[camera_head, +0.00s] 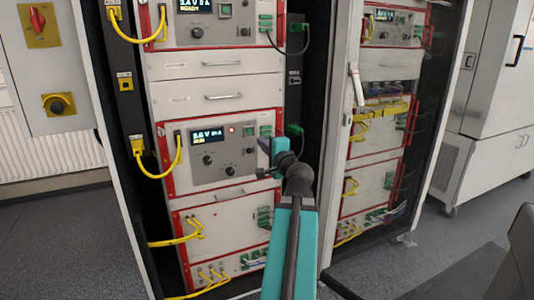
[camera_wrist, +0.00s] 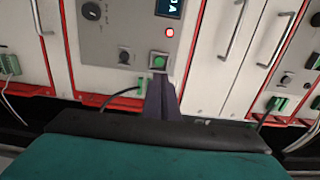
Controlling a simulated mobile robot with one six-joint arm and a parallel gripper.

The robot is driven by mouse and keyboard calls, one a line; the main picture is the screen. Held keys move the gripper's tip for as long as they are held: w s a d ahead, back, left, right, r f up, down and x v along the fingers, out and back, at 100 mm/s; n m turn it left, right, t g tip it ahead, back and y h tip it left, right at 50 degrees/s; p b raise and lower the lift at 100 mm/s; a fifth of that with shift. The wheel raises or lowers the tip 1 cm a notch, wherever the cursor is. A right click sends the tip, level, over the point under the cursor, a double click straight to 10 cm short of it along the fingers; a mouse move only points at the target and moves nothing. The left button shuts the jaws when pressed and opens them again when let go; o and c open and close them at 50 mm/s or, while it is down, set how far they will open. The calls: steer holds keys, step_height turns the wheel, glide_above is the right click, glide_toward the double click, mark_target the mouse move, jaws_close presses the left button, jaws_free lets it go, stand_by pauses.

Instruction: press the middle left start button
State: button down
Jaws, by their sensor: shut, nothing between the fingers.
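The middle left cycler unit (camera_head: 219,165) has a grey panel with a lit display (camera_head: 207,135), a glowing red lamp (camera_head: 232,129) and knobs. Its square green start button (camera_wrist: 159,62) shows in the wrist view, between the red lamp and the fingers. A small knob (camera_wrist: 124,56) is beside it. My gripper (camera_wrist: 160,80) is shut and empty, with its dark fingertips right at the button's near edge. I cannot tell whether they touch it. In the head view my arm's end covers the right edge of this unit.
A similar unit (camera_head: 208,25) with a READY display is above, past blank drawers with handles. Yellow cables (camera_head: 170,165) loop on the left, and green connectors (camera_head: 265,130) sit on the right. A second rack stands to the right.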

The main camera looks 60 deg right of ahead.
steer(key=shift+s+f+b, duration=0.1)
steer(key=shift+f+b, duration=0.05)
steer(key=shift+b, duration=0.15)
steer(key=shift+b+v, duration=1.25)
steer(key=shift+b, duration=0.45)
